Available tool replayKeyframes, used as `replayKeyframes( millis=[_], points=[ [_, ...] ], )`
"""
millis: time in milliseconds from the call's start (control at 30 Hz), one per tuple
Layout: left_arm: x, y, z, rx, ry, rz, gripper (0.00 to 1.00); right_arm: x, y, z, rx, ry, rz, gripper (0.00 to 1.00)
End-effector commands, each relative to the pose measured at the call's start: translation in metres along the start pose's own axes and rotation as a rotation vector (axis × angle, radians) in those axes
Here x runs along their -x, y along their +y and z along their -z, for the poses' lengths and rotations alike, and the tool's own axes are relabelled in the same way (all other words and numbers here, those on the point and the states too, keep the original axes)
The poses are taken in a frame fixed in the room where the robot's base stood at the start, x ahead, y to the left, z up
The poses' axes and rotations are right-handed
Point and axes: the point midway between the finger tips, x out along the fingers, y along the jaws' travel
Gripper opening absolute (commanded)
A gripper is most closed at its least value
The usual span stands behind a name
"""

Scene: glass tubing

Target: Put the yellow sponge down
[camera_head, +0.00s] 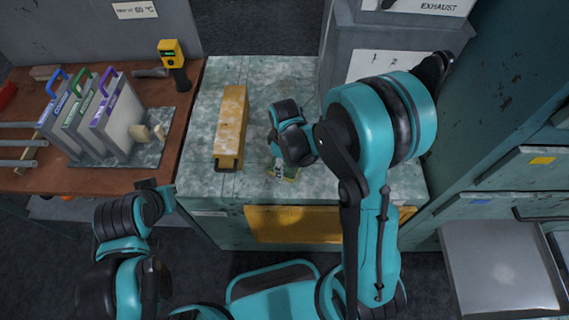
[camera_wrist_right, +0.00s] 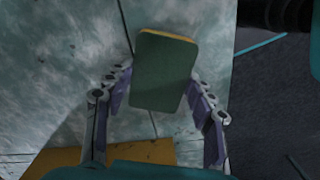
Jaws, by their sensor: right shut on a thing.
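The yellow sponge (camera_wrist_right: 163,72) shows its dark green face and a thin yellow edge in the right wrist view. My right gripper (camera_wrist_right: 158,95) is shut on it, with one finger on each side. In the head view my right gripper (camera_head: 283,170) is over the front of the mottled green counter (camera_head: 195,145), mostly hidden by its wrist. A small part of the sponge (camera_head: 291,174) shows below that wrist. I cannot tell whether it touches the counter. My left gripper (camera_head: 155,188) is at the lower left, near the brown bench; its fingers do not show clearly.
A long yellow box (camera_head: 231,125) lies on the counter left of my right gripper. The brown bench (camera_head: 150,97) holds a rack of grey plates (camera_head: 118,115) and a yellow handheld meter (camera_head: 172,55). A grey cabinet (camera_head: 355,35) stands behind. The counter's left strip is bare.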

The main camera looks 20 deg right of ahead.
Motion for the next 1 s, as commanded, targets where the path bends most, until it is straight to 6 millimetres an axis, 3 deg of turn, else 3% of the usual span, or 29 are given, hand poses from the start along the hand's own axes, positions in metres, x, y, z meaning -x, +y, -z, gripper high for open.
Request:
replayKeyframes(
  millis=[67, 100, 167, 567, 667, 1000],
  points=[
    [-0.004, 0.0, -0.003, 0.0, 0.0, 0.0, 0.0, -0.004, 0.0, 0.0, 0.0, 0.0, 0.0, 0.27],
    [-0.003, 0.0, -0.002, 0.0, 0.0, 0.0, 0.0, -0.004, 0.0, 0.0, 0.0, 0.0, 0.0, 0.6],
    [-0.003, 0.0, -0.002, 0.0, 0.0, 0.0, 0.0, -0.003, 0.0, 0.0, 0.0, 0.0, 0.0, 0.75],
    [0.002, 0.0, 0.001, 0.0, 0.0, 0.0, 0.0, 0.002, 0.0, 0.0, 0.0, 0.0, 0.0, 0.75],
    [0.005, 0.0, 0.004, 0.0, 0.0, 0.0, 0.0, 0.016, 0.0, 0.0, 0.0, 0.0, 0.0, 0.75],
    [0.024, 0.0, 0.017, 0.0, 0.0, 0.0, 0.0, 0.091, 0.0, 0.0, 0.0, 0.0, 0.0, 0.75]
  ],
)
